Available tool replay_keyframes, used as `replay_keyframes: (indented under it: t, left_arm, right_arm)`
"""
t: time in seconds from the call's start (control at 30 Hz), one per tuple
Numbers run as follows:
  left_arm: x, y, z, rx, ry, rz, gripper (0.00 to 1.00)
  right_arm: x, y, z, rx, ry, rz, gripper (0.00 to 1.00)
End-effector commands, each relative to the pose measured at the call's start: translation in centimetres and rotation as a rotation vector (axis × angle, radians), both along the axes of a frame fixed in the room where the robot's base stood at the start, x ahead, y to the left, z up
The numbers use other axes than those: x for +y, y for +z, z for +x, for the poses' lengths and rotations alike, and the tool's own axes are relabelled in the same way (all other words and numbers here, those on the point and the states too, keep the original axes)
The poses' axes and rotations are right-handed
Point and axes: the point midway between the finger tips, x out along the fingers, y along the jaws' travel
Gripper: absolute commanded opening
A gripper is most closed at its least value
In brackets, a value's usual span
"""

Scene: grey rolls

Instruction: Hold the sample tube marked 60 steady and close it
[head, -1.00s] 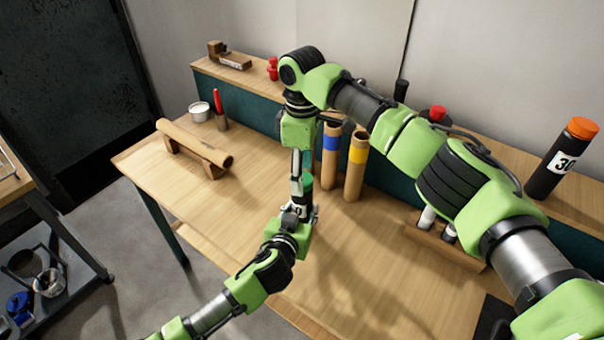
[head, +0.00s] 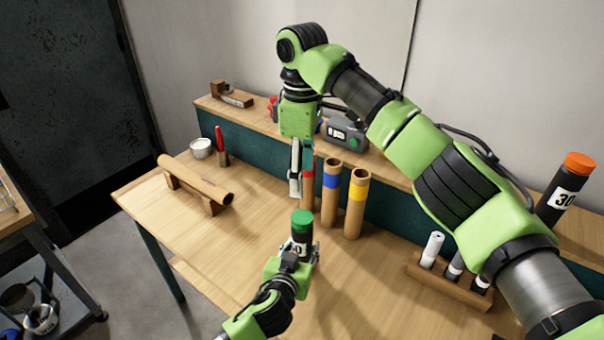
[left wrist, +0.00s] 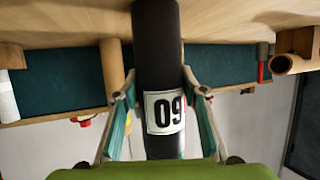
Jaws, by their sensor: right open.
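The sample tube (head: 300,244) is dark, with a white label partly hidden in the head view. In the left wrist view the tube (left wrist: 158,50) shows its label upside down, reading 60. A green cap (head: 302,221) sits on its top; whether it is fully tight I cannot tell. My left gripper (head: 299,258) is shut on the tube's body and holds it upright; its fingers also show on both sides in the left wrist view (left wrist: 160,95). My right gripper (head: 302,185) points down above the cap, open, empty and apart from it.
Cardboard tubes with blue (head: 332,190) and yellow (head: 357,205) bands stand close behind, with a red-banded one near my right gripper. A wooden rack (head: 448,285) with small tubes is at right. A cardboard roll (head: 195,178) lies on supports at left. A counter box (head: 346,134) is on the shelf.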

Motion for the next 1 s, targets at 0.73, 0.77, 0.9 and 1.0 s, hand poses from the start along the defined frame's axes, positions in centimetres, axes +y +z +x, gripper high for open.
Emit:
replay_keyframes:
  t: [0.73, 0.77, 0.9, 1.0]
  left_arm:
    - [1.0, 1.6, -4.2, 0.002, -0.001, -0.003, 0.56]
    - [1.2, 1.8, -4.7, 0.003, -0.001, -0.003, 0.56]
    - [1.8, 2.9, -7.3, 0.004, 0.0, -0.002, 0.56]
    - [2.3, 3.6, -8.8, 0.003, 0.0, -0.001, 0.56]
  right_arm:
    - [0.0, 0.0, 0.0, 0.0, 0.0, 0.0, 0.55]
    - [0.0, 0.0, 0.0, 0.0, 0.0, 0.0, 0.55]
    - [0.0, 0.0, 0.0, 0.0, 0.0, 0.0, 0.55]
    - [0.0, 0.0, 0.0, 0.0, 0.0, 0.0, 0.55]
